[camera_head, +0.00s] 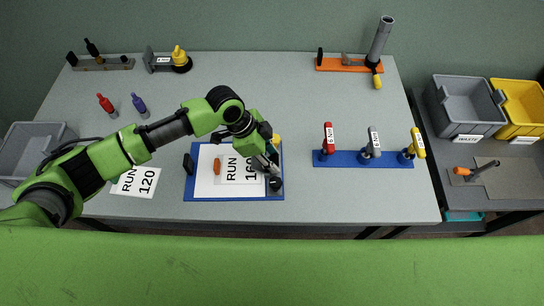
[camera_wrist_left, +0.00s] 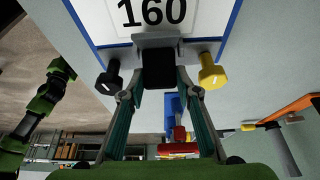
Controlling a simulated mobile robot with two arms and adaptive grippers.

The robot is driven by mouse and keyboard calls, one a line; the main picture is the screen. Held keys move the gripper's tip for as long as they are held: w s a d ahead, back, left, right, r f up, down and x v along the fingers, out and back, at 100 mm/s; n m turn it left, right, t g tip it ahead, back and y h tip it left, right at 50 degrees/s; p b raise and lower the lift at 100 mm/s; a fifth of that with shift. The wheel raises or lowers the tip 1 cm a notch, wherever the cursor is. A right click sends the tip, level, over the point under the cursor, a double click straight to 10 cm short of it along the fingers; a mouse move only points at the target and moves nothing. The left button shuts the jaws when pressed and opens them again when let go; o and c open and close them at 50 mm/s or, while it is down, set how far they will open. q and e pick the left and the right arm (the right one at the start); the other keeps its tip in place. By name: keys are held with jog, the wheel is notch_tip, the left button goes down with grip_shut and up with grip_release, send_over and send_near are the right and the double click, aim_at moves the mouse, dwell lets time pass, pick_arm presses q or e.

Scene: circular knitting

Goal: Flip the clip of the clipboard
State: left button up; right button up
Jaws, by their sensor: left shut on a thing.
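The blue clipboard (camera_head: 234,198) lies flat near the front of the table with a white sheet and a "RUN 160" card (camera_head: 230,171) on it. Its grey clip (camera_wrist_left: 170,42) is at the board's right end, with a black tab (camera_wrist_left: 160,72) between a yellow knob (camera_wrist_left: 211,76) and a black knob (camera_wrist_left: 108,78). My left gripper (camera_head: 268,164) reaches down over that end. In the left wrist view its fingers (camera_wrist_left: 160,92) are closed on either side of the black tab. The arm partly hides the clip in the head view. My right gripper is not clearly seen.
A "RUN 120" card (camera_head: 138,182) lies left of the clipboard. A blue rack (camera_head: 345,158) with red, grey and yellow handled tools stands to the right. Red (camera_head: 106,104) and blue (camera_head: 139,104) bottles stand behind. The table's middle is clear.

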aim_at(261, 164)
pick_arm(q)
jog(key=shift+a+f+h+b, duration=0.15)
jog(key=shift+a+h+b, duration=0.1)
jog(key=shift+h+b, duration=0.35)
jog(key=h+b, duration=0.2)
jog(key=b, duration=0.2)
jog(key=a+h+b, duration=0.1)
jog(key=h+b, duration=0.1)
jog(key=b, duration=0.3)
jog(key=a+h+b, duration=0.1)
jog(key=h+b, duration=0.1)
jog(key=b, duration=0.3)
jog(key=shift+a+f, duration=0.2)
jog(key=shift+a+r+h+b, duration=0.15)
jog(key=shift+r+h+b, duration=0.2)
jog(key=shift+b, duration=0.65)
jog(key=o, duration=1.1)
notch_tip(261, 164, up, 10)
